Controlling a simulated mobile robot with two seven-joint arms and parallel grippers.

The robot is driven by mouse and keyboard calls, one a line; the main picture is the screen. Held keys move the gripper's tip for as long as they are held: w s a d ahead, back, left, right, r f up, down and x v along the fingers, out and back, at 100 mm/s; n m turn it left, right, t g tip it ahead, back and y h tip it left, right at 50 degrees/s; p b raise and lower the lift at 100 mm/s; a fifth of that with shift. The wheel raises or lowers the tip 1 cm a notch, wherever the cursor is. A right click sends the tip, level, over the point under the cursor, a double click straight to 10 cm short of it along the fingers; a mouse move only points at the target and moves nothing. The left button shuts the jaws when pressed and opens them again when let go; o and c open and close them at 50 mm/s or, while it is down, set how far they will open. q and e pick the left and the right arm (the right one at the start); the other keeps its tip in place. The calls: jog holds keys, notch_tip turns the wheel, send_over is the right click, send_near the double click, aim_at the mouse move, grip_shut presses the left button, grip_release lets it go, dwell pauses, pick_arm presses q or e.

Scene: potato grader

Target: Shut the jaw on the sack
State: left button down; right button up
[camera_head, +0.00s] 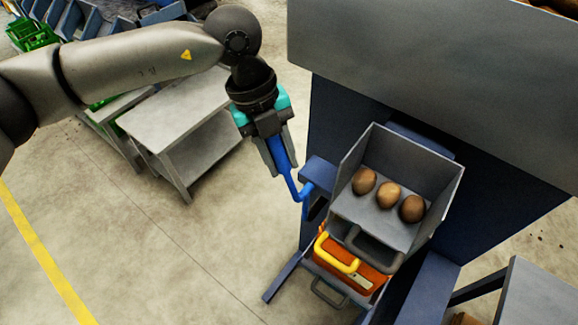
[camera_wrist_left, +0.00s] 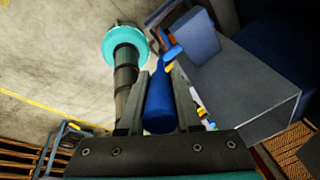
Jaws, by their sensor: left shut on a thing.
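My left gripper (camera_head: 272,141) is shut on a blue lever (camera_head: 287,172), its fingers on either side of the grip. The lever bends near its lower end, beside a blue bracket (camera_head: 319,175) on the machine's left side. In the left wrist view, the round blue grip (camera_wrist_left: 159,108) sits between my fingers. I cannot make out a sack or the jaw's faces. My right gripper is not in view.
A grey open tray (camera_head: 345,160) holds three potatoes (camera_head: 388,195). Below it are a yellow handle (camera_head: 337,254) and an orange part (camera_head: 362,275). A grey table (camera_head: 175,122) stands left of the machine. The concrete floor between is clear.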

pick_arm(q)
jog(key=a+f+g+h+b, duration=0.1)
jog(key=w+a+g+h+b, duration=0.1)
jog(key=h, duration=0.1)
jog(key=shift+w+a+f, duration=0.1)
jog(key=shift+w+f, duration=0.2)
jog(key=shift+f, duration=0.05)
jog(key=shift+a+f, duration=0.1)
jog(key=shift+f, duration=0.05)
jog(key=c, duration=0.9)
grip_release()
jog(key=o, duration=0.3)
jog(key=shift+w+a, duration=0.15)
jog(key=b+v, duration=0.1)
jog(key=v, duration=1.4)
jog(key=shift+b, duration=0.3)
jog(key=shift+w, duration=0.1)
